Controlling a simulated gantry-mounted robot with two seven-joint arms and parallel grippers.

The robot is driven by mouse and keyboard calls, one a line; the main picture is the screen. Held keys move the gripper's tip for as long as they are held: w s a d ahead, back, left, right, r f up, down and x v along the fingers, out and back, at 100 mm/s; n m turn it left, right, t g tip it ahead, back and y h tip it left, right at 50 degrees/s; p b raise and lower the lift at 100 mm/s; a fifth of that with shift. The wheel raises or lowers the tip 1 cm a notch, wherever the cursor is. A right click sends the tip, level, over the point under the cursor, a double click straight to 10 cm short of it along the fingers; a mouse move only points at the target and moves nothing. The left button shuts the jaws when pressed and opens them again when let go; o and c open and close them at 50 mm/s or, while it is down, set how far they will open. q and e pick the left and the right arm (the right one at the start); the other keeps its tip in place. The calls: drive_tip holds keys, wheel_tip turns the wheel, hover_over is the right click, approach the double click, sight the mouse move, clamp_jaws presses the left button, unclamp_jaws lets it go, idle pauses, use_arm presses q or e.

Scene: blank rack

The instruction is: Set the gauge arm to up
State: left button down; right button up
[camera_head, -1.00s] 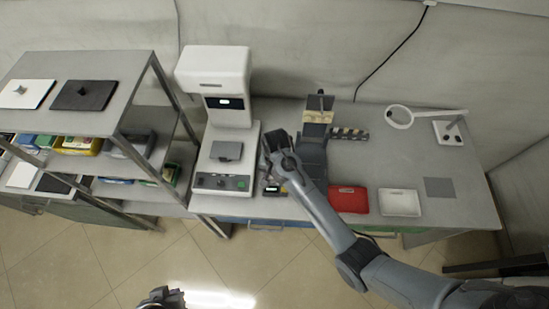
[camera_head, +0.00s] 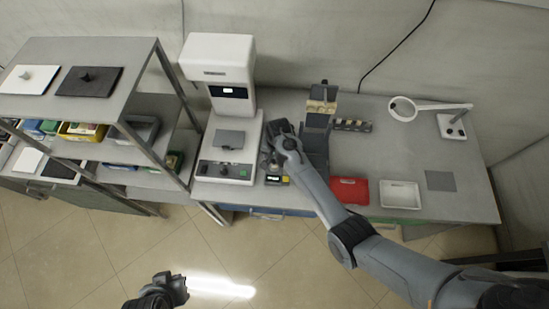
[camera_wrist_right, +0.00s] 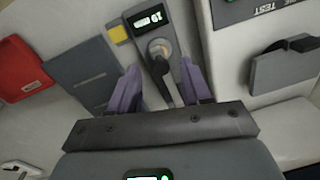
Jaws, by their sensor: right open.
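The gauge is a small grey unit with a lit display and a yellow patch (camera_wrist_right: 153,20) in the right wrist view. In the head view its front end (camera_head: 277,180) shows beside the white machine, and the rest is hidden by my right gripper. Its arm (camera_wrist_right: 161,60) is a dark lever on a round pivot, pointing down the wrist picture between my fingers. My right gripper (camera_wrist_right: 160,88) is open, with one purple finger on each side of the lever; contact cannot be told. In the head view my right gripper (camera_head: 274,150) is over the gauge. My left gripper (camera_head: 180,288) is low, away from the bench.
The white machine (camera_head: 217,62) stands left of the gauge, and a dark stand (camera_head: 316,135) rises close on the right. A red tray (camera_head: 349,191), a white tray (camera_head: 400,195) and a magnifier lamp (camera_head: 403,108) are farther right. Shelving (camera_head: 140,90) is at left.

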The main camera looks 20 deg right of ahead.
drive_tip(key=shift+f, duration=0.4)
clamp_jaws()
